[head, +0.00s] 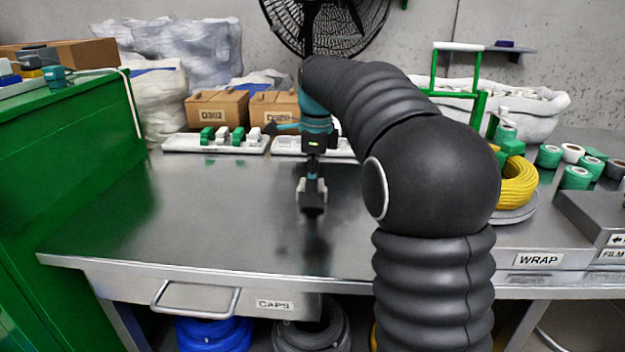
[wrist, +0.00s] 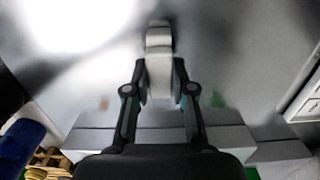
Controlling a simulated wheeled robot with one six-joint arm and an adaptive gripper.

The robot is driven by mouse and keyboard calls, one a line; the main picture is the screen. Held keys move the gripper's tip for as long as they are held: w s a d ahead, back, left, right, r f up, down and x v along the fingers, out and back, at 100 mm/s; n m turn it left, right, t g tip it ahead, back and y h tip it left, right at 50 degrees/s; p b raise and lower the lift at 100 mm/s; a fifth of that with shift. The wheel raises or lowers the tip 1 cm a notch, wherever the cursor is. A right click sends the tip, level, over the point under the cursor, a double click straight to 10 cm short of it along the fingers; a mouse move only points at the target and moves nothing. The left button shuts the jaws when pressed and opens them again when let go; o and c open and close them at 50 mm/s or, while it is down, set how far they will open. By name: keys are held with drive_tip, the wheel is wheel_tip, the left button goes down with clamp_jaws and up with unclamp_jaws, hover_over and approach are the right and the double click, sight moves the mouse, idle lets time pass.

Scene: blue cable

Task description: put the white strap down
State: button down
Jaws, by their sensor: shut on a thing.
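My gripper (head: 312,196) hangs over the middle of the metal table, pointing down. It is shut on the white strap, which shows between the two fingers in the wrist view (wrist: 159,68). The strap is pale, short and folded-looking, and its far end reaches past the fingertips. In the head view only small pale parts show around the dark fingers. A dark blurred reflection or shadow lies on the table below. I cannot tell whether the strap touches the table.
The metal table (head: 230,220) is bare around my gripper. Behind are a white tray (head: 255,148) with green and white pieces, and cardboard boxes (head: 222,108). A green cabinet (head: 85,150) stands at left. A yellow coil (head: 519,182) and several green rolls (head: 575,178) are at right.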

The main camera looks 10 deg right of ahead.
drive_tip(key=shift+f, duration=0.15)
drive_tip(key=c, duration=1)
unclamp_jaws()
wheel_tip(320, 180, up, 12)
drive_tip(key=p, duration=0.3)
drive_tip(key=s+f+n+t, duration=0.1)
drive_tip(key=s+f+n, duration=0.1)
drive_tip(key=s+n, duration=0.3)
drive_tip(key=s+f+n+t, duration=0.1)
drive_tip(key=s+f+n, duration=0.2)
drive_tip(key=s+n, duration=0.3)
drive_tip(key=s+f+n+t, duration=0.2)
drive_tip(key=s+n, duration=0.3)
drive_tip(key=s, duration=0.8)
drive_tip(key=shift+s+f+h, duration=0.1)
drive_tip(key=shift+f+h, duration=0.2)
drive_tip(key=shift+f, duration=0.45)
drive_tip(key=s+f+n, duration=0.2)
drive_tip(key=s+f, duration=0.1)
drive_tip(key=s+f+n+t, duration=0.1)
drive_tip(key=s+f+n, duration=0.2)
drive_tip(key=f, duration=0.1)
drive_tip(key=shift+s+f+n, duration=0.25)
drive_tip(key=shift+n, duration=0.05)
